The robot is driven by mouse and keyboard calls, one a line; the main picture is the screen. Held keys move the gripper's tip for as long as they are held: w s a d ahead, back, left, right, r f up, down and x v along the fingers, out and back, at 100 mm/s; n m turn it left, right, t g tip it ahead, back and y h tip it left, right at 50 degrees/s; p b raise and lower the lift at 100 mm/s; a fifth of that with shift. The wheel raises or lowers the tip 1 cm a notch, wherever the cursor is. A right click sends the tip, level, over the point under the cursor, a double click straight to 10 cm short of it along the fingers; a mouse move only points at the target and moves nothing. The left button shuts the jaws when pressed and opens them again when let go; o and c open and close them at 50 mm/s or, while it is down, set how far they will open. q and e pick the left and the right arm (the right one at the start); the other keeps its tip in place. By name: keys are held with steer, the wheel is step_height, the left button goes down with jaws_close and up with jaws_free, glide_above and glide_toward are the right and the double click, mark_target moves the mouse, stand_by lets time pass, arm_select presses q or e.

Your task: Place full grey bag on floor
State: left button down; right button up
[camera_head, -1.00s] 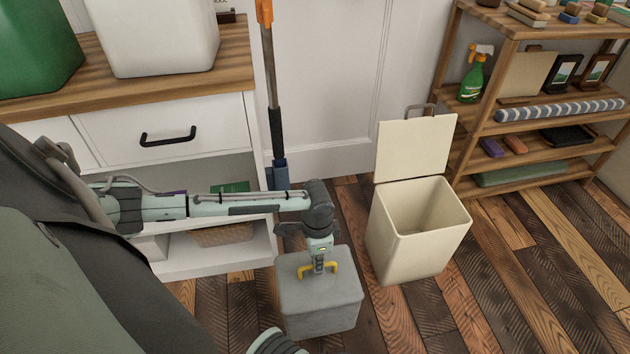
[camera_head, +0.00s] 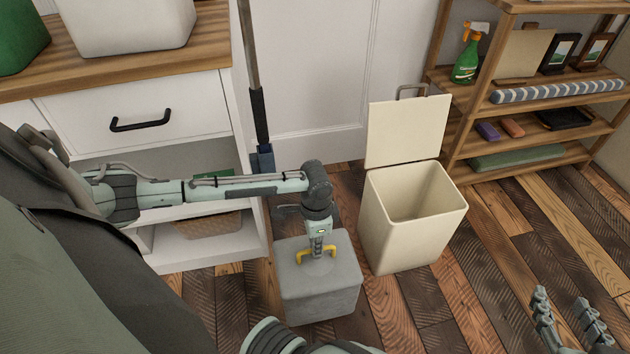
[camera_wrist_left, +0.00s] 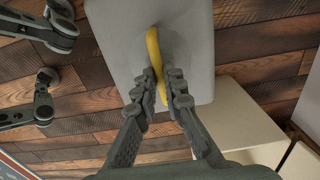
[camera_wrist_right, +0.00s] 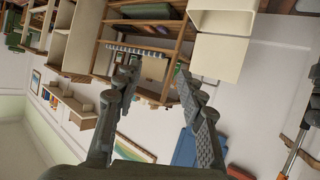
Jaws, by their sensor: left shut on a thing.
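The full grey bag (camera_head: 318,290) is a grey block with a yellow handle (camera_head: 302,257), upright in front of the white shelf unit and left of the cream bin. My left gripper (camera_head: 318,252) is above it, shut on the handle; the left wrist view shows the fingers (camera_wrist_left: 168,82) closed around the yellow handle (camera_wrist_left: 154,50) over the bag's top (camera_wrist_left: 192,50). I cannot tell whether the bag's underside touches the plank floor (camera_head: 400,310). My right gripper (camera_head: 566,312) is open and empty at the lower right; its spread fingers show in the right wrist view (camera_wrist_right: 160,78).
The open cream bin (camera_head: 405,225), empty as far as visible, stands close to the bag's right. The white drawer unit (camera_head: 215,248) is behind left, with a pole (camera_head: 252,75) beside it. A wooden shelf (camera_head: 545,130) stands at the right. Floor at right is clear.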

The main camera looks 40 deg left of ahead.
mark_target(317, 259)
arm_select(q)
steer(key=shift+w+f+b, duration=0.2)
steer(key=shift+w+b, duration=0.1)
steer(key=shift+w, duration=0.05)
steer(key=shift+f, duration=0.1)
steer(key=shift+f+b, duration=0.8)
steer(key=shift+b, duration=0.4)
steer(key=f+b, duration=0.2)
steer(key=shift+b, duration=0.4)
steer(key=shift+r, duration=0.1)
arm_select(e)
steer(key=s+a+r+t+y, duration=0.1)
steer(key=a+r+t+y, duration=0.2)
steer(key=r+t, duration=0.3)
steer(key=s+a+r+t+y, duration=0.1)
steer(key=r+t, duration=0.5)
steer(key=r, duration=0.8)
steer(key=shift+s+a+r+y, duration=0.3)
steer(key=shift+s+a+y, duration=0.1)
steer(key=shift+a+y, duration=0.6)
arm_select(q)
steer(key=shift+s, duration=0.1)
arm_select(e)
steer(key=shift+w, duration=0.1)
arm_select(q)
steer(key=c, duration=1.6)
jaws_free()
steer(key=shift+f, duration=0.2)
arm_select(e)
steer(key=shift+d+f, duration=0.1)
